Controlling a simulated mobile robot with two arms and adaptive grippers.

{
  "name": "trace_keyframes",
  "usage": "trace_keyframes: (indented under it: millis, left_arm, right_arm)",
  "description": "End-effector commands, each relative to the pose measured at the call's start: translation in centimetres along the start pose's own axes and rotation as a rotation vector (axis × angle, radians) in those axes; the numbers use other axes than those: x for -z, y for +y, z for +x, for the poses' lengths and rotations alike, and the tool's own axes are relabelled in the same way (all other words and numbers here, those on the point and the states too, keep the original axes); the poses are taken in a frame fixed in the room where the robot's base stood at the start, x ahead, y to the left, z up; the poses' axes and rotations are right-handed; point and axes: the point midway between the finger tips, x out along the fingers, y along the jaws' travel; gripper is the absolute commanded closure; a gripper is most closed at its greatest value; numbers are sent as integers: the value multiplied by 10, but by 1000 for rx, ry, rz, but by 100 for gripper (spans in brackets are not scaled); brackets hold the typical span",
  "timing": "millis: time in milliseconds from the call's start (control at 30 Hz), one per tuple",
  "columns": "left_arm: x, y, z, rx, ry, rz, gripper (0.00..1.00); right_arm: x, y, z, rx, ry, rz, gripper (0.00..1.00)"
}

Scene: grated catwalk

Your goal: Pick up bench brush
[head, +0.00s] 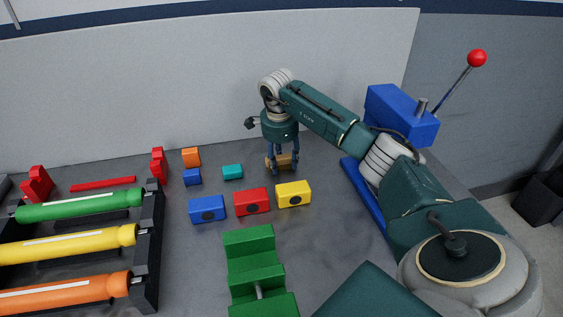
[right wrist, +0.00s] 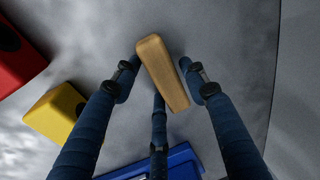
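In the head view my right gripper (head: 282,172) points straight down over the grey bench top, near its back wall. A light-brown wooden piece (head: 285,161), which looks like the bench brush, is among its blue fingers. The right wrist view shows its long tan body (right wrist: 163,72) slanting between the two side fingertips of my right gripper (right wrist: 162,66). The fingertips lie close along both edges; whether they press on it is unclear. A third finger passes partly behind it. No bristles can be made out. My left gripper is not in view.
Yellow (head: 293,194), red (head: 252,201) and blue (head: 207,209) blocks stand just in front of the gripper. A green stepped block (head: 255,270) is nearer. A rack (head: 149,245) with coloured rollers is left; a blue vise-like device (head: 400,113) is right.

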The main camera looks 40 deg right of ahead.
Motion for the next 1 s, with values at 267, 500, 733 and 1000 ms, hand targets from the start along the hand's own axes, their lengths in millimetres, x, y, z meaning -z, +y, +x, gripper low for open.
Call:
trace_keyframes:
  millis: [267,500,733,1000]
  left_arm:
    - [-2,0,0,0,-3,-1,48]
    - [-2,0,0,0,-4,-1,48]
    - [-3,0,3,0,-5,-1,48]
    - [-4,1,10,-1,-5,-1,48]
  right_arm:
    - [0,0,0,0,0,0,95]
    - [0,0,-1,1,-1,0,100]
    - [1,-4,-16,4,-2,0,100]
    - [7,-14,-79,9,-3,2,100]
